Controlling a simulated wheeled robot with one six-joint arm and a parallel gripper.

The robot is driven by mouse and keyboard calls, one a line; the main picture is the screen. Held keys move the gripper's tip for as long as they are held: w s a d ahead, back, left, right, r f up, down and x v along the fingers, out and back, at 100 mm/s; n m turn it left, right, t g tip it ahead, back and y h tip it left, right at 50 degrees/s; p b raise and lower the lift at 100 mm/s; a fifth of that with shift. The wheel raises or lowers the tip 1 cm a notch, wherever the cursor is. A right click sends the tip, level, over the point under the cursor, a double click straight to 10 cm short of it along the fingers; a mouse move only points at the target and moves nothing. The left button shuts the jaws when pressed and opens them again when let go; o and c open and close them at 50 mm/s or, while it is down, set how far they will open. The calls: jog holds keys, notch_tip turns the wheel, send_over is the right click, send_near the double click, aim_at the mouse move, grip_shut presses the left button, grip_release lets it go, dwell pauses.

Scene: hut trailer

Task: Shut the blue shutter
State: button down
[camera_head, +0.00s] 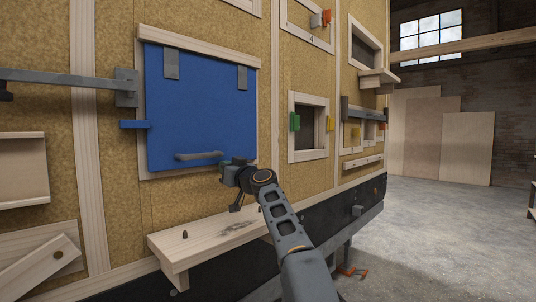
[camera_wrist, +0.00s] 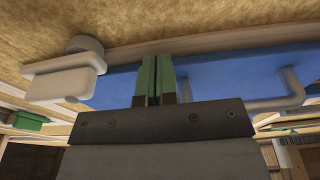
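The blue shutter (camera_head: 200,105) hangs from two grey hinge straps at its top and covers its opening, flat or nearly flat against the wooden frame. I cannot tell whether a small gap is left at its lower edge. A grey bar handle (camera_head: 198,156) runs along its lower part; it also shows in the wrist view (camera_wrist: 285,98). My gripper (camera_head: 229,162) is at the shutter's lower right corner, right of the handle. In the wrist view its green fingers (camera_wrist: 156,78) are together with nothing seen between them, in front of the blue face. I cannot tell whether they touch it.
A light grey block with a round knob (camera_wrist: 68,78) sits left of the fingers in the wrist view. A grey bar latch (camera_head: 126,88) and a blue tab (camera_head: 135,124) are at the shutter's left. A wooden shelf (camera_head: 215,232) juts out below. Open floor (camera_head: 440,230) lies right.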

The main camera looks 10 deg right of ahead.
jog(key=s+d+f+m+g+h+p, duration=0.2)
jog(key=s+d+f+g+h+p, duration=0.1)
jog(key=s+p, duration=0.6)
jog(key=s+d+f+m+g+h+p, duration=0.2)
jog(key=s+p, duration=0.8)
jog(key=s, duration=0.8)
jog(key=s+d+f+m+g+h+p, duration=0.2)
jog(key=s+d+f+g+h+p, duration=0.3)
jog(key=s, duration=0.9)
jog(key=shift+d+m+g+h+p, duration=0.3)
jog(key=shift+d+g+h+p, duration=0.3)
jog(key=shift+d+g+p, duration=1.5)
jog(key=shift+s+a+t+p, duration=0.1)
jog(key=shift+a+t+p, duration=0.25)
jog(key=shift+t, duration=0.25)
